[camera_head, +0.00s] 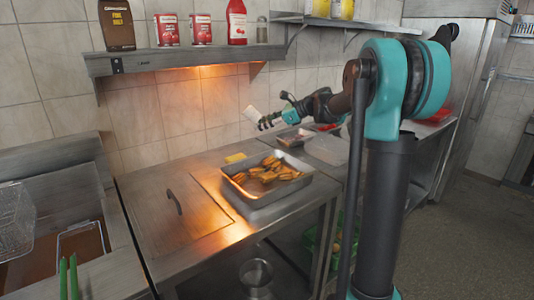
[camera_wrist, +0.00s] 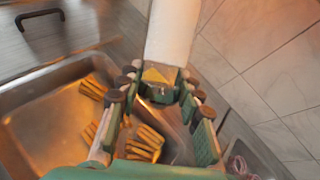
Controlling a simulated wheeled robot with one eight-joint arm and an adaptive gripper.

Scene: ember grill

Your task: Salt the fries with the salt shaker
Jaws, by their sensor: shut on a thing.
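The salt shaker (camera_head: 250,113) is a pale, whitish cylinder held tilted in the air, above and behind the fries tray in the head view. My gripper (camera_head: 266,122) is shut on it. In the wrist view, the white shaker (camera_wrist: 170,35) extends out beyond the fingertips of my gripper (camera_wrist: 158,92). The fries (camera_head: 268,171) lie loosely in a metal tray (camera_head: 285,196) on the steel counter. In the wrist view, some fries (camera_wrist: 145,140) show below and between the fingers, inside the tray (camera_wrist: 25,98). My fingers hide part of the tray.
A wall shelf (camera_head: 180,57) holds a dark bottle (camera_head: 117,25), red cans, and a red bottle (camera_head: 236,22). A lid with a handle (camera_head: 173,202) lies left of the tray. Further containers (camera_head: 327,150) stand to the right. A fryer with baskets (camera_head: 14,220) is at far left.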

